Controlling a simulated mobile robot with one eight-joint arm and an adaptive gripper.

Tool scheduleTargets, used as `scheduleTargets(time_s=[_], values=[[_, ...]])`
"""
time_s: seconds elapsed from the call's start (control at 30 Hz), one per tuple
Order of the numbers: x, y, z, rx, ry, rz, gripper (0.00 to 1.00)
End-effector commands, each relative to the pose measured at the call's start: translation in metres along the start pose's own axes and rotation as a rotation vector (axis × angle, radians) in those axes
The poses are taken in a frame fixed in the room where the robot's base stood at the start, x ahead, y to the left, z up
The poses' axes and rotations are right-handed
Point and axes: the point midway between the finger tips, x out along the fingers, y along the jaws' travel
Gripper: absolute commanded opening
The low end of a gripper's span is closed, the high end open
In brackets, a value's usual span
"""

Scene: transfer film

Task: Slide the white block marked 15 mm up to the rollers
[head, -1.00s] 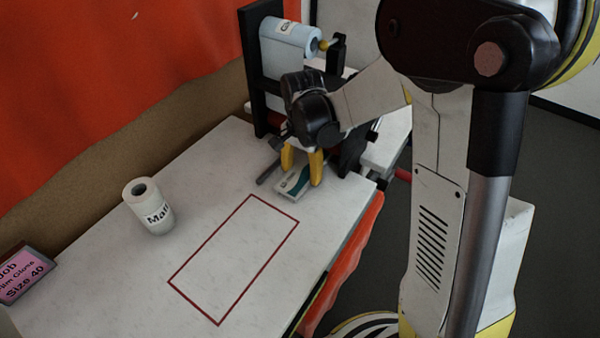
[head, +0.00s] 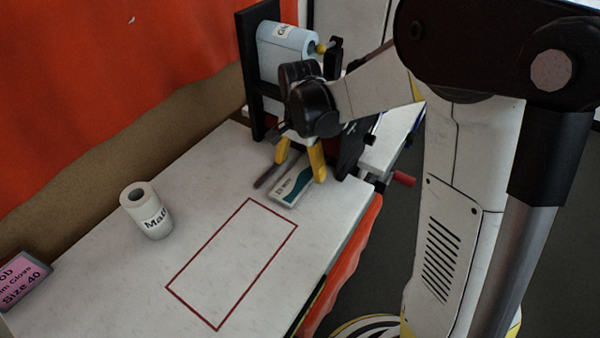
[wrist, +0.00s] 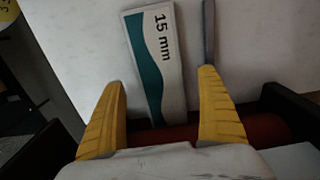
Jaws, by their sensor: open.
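The white block marked 15 mm (head: 287,191), with a teal wavy band, lies flat on the white table just before the black-framed machine. In the wrist view the block (wrist: 168,72) lies between my two yellow fingers, its lower end near a dark red roller (wrist: 265,129); whether they touch I cannot tell. My gripper (head: 299,165) is open over the block's machine-side part, one finger on each side. In the wrist view my gripper (wrist: 163,80) shows a gap on both sides of the block. The head view hides the block's far end and the rollers behind my gripper.
A grey bar (head: 268,176) lies left of the block. A blue-white film roll (head: 285,42) sits on the machine. A roll marked Matt (head: 152,222) stands on the table, a pink job card (head: 22,281) beyond. A red-outlined rectangle (head: 192,303) is empty.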

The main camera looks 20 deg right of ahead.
Motion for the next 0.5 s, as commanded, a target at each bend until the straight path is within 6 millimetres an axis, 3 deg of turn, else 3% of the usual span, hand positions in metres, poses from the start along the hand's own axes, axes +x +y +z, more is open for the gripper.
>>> scheduleTargets(time_s=[0.3,0.5], values=[[-0.067,0.001,0.0,0.0,0.0,0.0,0.86],[-0.088,0.0,0.0,0.0,0.0,0.0,0.86]])
